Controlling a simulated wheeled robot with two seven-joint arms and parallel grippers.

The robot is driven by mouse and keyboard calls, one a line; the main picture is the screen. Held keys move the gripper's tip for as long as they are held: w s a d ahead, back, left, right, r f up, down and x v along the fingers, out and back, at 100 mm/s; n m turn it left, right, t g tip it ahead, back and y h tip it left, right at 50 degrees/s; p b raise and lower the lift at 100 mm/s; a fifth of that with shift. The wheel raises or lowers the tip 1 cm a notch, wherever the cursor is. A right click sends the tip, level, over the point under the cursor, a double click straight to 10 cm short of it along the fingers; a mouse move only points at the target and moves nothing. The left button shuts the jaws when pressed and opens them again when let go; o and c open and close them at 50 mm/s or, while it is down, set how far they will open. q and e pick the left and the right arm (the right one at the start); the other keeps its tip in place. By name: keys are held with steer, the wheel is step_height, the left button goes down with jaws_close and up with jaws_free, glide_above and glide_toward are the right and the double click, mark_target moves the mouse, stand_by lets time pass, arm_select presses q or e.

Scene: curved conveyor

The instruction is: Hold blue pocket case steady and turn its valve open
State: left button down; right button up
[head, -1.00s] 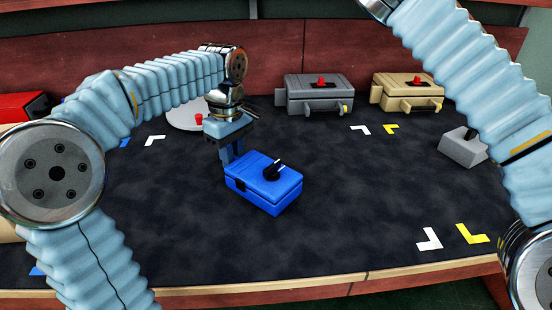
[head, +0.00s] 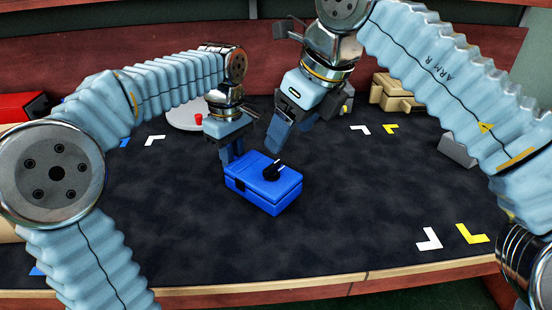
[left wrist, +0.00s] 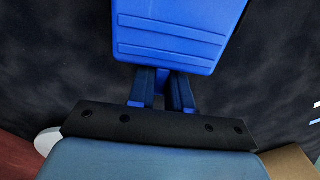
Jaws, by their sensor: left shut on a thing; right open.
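The blue pocket case (head: 262,187) sits on the dark mat near the middle of the head view, with a black knob valve (head: 272,171) on its top. My left gripper (head: 232,158) is shut on the case's back left end. In the left wrist view the case (left wrist: 175,40) shows above my left gripper (left wrist: 162,88), whose fingers close on a small blue part at its end. My right gripper (head: 282,135) is open and empty, pointing down just above and behind the case, apart from the knob.
A tan case (head: 395,93) stands at the back right; a grey case beside it is mostly hidden by my right gripper. A grey block (head: 457,149) lies at right, partly behind my right arm. A white disc (head: 183,115) with a red button (head: 198,118) is back left. The front mat is clear.

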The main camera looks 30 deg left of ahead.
mark_target(273, 166)
steer(key=x, duration=0.9)
steer(key=shift+a+f, duration=0.15)
steer(key=c, duration=1.1)
steer(key=shift+o, duration=0.2)
